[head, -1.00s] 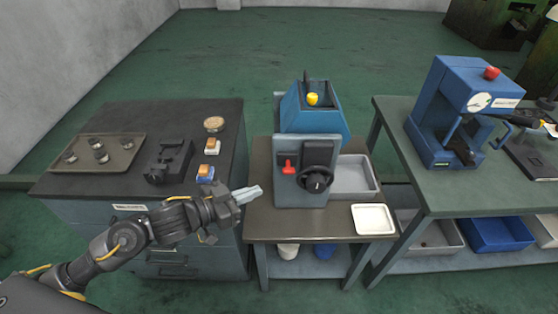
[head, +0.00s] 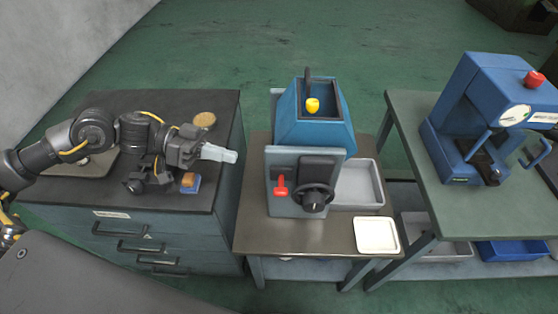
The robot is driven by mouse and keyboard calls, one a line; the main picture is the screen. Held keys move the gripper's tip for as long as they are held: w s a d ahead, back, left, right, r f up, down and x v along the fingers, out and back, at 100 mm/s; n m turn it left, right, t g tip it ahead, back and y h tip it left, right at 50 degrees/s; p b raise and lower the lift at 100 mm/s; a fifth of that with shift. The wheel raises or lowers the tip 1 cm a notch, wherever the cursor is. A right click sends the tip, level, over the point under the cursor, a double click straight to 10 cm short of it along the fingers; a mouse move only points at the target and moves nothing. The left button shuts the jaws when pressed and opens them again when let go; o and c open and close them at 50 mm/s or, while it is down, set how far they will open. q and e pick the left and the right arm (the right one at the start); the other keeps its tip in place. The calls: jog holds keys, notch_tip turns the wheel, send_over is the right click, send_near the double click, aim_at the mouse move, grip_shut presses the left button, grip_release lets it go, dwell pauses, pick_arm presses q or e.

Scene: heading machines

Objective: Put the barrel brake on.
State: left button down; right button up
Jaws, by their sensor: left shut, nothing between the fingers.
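The blue machine (head: 316,125) stands on the middle bench and has an open-topped blue housing. Inside it are a yellow knob (head: 312,105) and a dark upright bar. Its grey front panel (head: 295,208) carries a red lever (head: 281,187) on the left and a black handwheel (head: 314,197) on the right. The red handle end points down. I cannot tell from the picture which part is the barrel brake. My left gripper (head: 232,156) is shut and empty, above the right edge of the dark cabinet, left of the panel and apart from it. My right gripper is not in view.
A grey tray (head: 359,187) and a white tray (head: 377,236) are on the middle bench. The dark cabinet (head: 222,115) at left holds a round brush-like disc (head: 204,120) and small blocks. A blue press (head: 470,120) stands on the green-topped bench at right.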

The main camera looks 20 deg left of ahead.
pick_arm(q)
jog(key=p, duration=0.4)
send_over(281, 184)
jog(key=a, duration=0.3)
jog(key=f, duration=0.2)
jog(key=s+f, duration=0.1)
jog(key=f, duration=0.1)
jog(key=s+d+f+p, duration=0.1)
jog(key=shift+f, duration=0.35)
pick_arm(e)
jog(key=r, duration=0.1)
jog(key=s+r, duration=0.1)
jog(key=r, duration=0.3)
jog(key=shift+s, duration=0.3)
